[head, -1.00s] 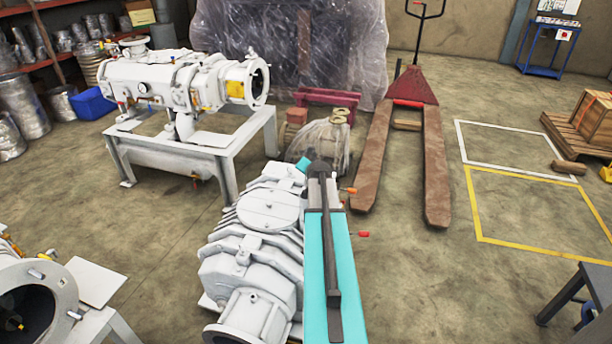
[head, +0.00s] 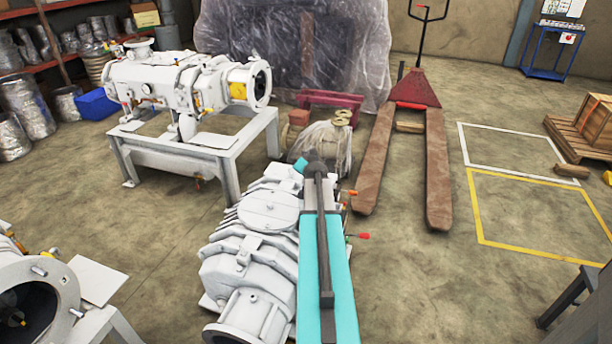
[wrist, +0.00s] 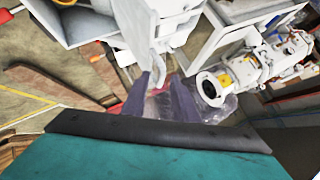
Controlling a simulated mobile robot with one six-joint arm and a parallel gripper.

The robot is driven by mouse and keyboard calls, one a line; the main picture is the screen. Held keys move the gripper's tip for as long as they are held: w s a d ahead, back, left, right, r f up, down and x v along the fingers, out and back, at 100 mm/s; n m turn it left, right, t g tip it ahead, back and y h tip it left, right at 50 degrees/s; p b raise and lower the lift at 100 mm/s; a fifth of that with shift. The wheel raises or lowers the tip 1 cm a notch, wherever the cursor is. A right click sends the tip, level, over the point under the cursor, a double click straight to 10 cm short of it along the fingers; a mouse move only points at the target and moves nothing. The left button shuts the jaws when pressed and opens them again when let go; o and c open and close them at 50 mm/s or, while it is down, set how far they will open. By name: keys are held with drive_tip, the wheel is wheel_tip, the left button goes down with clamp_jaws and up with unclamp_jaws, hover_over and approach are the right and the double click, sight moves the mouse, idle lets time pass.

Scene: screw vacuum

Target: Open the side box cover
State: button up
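The near white pump (head: 265,235) stands left of my teal arm in the head view. Its side box appears to be the pale grey panel (wrist: 90,22) at the upper left of the wrist view, with small orange-red knobs along its edge. In the head view my arm covers most of this side; red knobs (head: 363,236) stick out to the right. I cannot make out the cover or whether it is open. My gripper (wrist: 160,85) shows two dark purple-grey fingers spread apart. A white hooked part of the pump lies between their tips in the picture; contact cannot be told.
A second white pump (head: 190,82) rests on a grey stand behind on the left. A red pallet jack (head: 415,90) stands at the back. A dark stool (head: 572,300) is at the lower right.

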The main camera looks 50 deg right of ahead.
drive_tip(key=shift+s, duration=0.1)
drive_tip(key=b+v, duration=0.1)
drive_tip(key=v, duration=1.2)
drive_tip(key=shift+s+a, duration=0.2)
idle(0.3)
drive_tip(key=shift+r, duration=0.2)
idle(0.3)
